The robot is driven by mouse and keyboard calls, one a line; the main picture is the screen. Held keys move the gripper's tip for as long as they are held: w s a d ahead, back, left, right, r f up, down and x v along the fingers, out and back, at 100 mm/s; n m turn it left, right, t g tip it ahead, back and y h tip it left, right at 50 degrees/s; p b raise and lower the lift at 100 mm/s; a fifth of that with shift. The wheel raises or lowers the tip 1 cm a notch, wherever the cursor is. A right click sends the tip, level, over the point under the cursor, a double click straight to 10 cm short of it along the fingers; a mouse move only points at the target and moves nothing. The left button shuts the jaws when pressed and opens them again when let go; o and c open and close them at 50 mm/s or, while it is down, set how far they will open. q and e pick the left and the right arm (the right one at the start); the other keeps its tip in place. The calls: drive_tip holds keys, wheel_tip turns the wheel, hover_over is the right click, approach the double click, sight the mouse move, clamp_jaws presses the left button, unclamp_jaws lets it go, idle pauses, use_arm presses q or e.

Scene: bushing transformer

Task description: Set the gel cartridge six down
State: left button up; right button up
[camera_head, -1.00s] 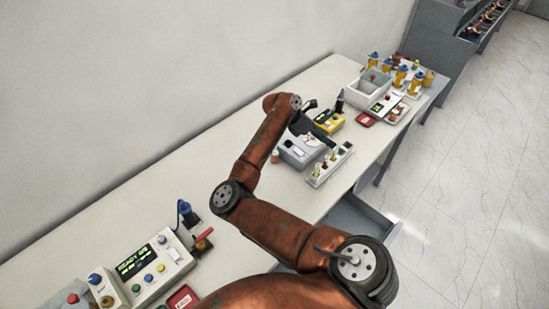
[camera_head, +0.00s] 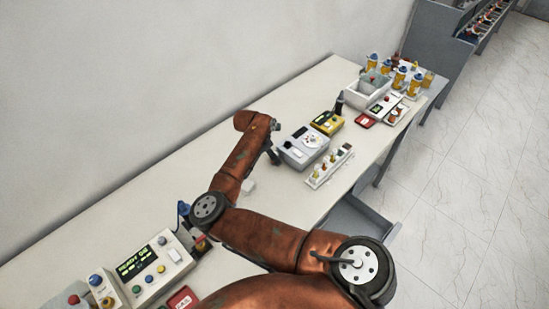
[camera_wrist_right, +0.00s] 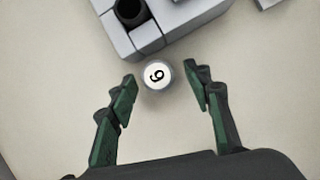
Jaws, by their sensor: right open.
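The gel cartridge six (camera_wrist_right: 158,75) shows in the right wrist view as a small round piece seen from above. Its white top bears a dark numeral, turned in the picture. It appears to stand on the pale bench top. My right gripper (camera_wrist_right: 162,84) is open, with one green-and-black finger on each side of the cartridge and a gap visible on both sides. In the head view my right gripper (camera_head: 274,156) is low over the bench, left of the grey device; the cartridge cannot be made out there. My left gripper is not in view.
A pale grey block (camera_wrist_right: 172,22) with a dark round hole lies just beyond the cartridge. The grey device (camera_head: 303,147), a vial rack (camera_head: 330,167) and a yellow device (camera_head: 327,122) stand to the right. A control panel (camera_head: 150,266) stands at lower left; bench between is mostly clear.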

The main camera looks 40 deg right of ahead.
drive_tip(key=shift+x, duration=1)
clamp_jaws()
